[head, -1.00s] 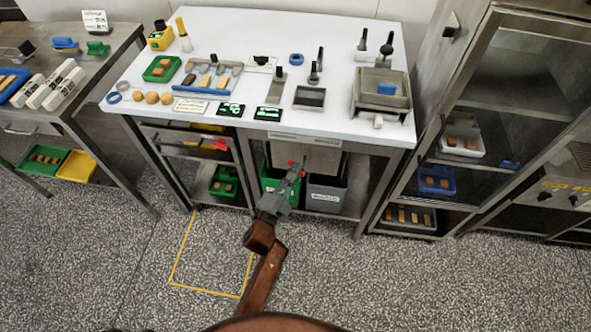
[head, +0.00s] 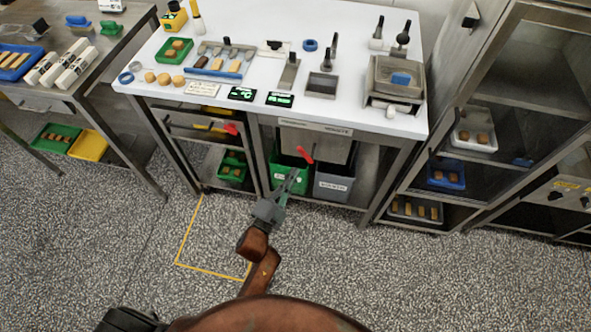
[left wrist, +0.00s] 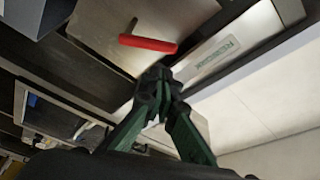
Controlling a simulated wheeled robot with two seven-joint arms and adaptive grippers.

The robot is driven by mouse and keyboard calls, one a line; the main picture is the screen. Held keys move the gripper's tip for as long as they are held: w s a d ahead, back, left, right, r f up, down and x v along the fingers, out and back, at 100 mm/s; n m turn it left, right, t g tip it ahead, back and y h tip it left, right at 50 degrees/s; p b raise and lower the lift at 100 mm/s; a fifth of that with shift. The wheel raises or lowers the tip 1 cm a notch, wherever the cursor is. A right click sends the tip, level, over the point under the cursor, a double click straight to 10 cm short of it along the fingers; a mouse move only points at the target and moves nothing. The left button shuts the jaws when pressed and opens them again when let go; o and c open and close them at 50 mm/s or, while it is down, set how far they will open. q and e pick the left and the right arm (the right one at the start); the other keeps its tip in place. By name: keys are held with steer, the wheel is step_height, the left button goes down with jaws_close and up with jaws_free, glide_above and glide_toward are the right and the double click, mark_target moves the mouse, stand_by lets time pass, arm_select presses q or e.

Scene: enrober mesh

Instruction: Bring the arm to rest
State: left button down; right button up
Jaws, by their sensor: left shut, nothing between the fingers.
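My left gripper (head: 292,176) is in front of the worktable's lower shelf, by the green bin. Its fingers are shut with nothing between them. In the left wrist view the dark green fingers (left wrist: 157,84) meet at their tips, just below a red handle (left wrist: 148,44). The red handle also shows in the head view (head: 305,154), just beyond the fingertips, with a small gap between. My left arm reaches forward from the bottom of the head view. My right gripper is not in view.
A white-topped worktable (head: 345,112) holds tools and trays. A green bin (head: 287,177) and a grey bin (head: 333,185) stand under it. A metal rack (head: 470,180) stands at right, a side table (head: 95,92) at left. The speckled floor in front is clear.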

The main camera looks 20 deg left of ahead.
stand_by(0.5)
